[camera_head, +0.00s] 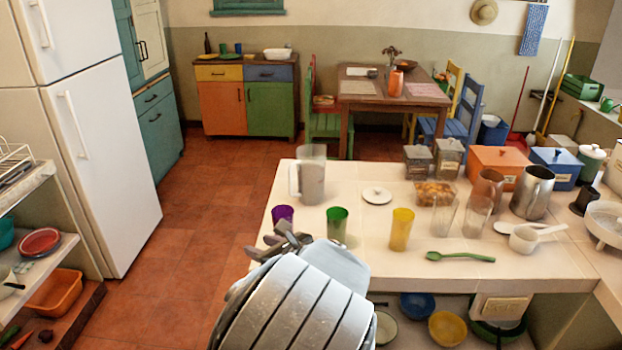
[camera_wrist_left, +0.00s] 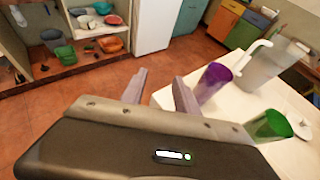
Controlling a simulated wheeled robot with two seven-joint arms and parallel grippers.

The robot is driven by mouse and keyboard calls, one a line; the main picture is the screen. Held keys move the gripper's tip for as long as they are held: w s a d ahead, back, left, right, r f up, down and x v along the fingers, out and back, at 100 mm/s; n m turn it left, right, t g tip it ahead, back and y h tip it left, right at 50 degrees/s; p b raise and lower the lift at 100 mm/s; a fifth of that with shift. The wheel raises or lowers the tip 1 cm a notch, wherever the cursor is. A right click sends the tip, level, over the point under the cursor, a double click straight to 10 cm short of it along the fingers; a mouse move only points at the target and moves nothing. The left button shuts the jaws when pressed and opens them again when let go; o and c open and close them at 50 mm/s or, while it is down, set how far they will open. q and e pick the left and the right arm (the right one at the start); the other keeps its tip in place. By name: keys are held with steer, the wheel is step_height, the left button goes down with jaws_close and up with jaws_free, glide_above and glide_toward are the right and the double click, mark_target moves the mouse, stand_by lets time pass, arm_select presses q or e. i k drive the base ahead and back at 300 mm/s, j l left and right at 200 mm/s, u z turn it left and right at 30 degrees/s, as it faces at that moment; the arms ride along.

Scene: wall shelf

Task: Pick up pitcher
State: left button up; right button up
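A translucent pitcher (camera_head: 313,178) with a pale handle on its left stands upright near the counter's far left corner. It also shows at the right of the left wrist view (camera_wrist_left: 264,70). My left gripper (camera_head: 283,240) is at the counter's left edge, nearer to me than the pitcher and apart from it. In the left wrist view its two fingers (camera_wrist_left: 159,90) are spread with nothing between them. A grey metal pitcher (camera_head: 535,195) stands farther right on the counter. My right gripper is not in view.
A purple cup (camera_head: 282,214) and a green cup (camera_head: 337,225) stand between my left gripper and the translucent pitcher. A yellow cup (camera_head: 401,230), a white lid (camera_head: 376,195) and a green spoon (camera_head: 460,257) are to the right. Open floor (camera_head: 205,215) lies left of the counter (camera_head: 350,260).

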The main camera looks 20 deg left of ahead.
mark_target(310, 161)
steer(key=i, duration=0.9)
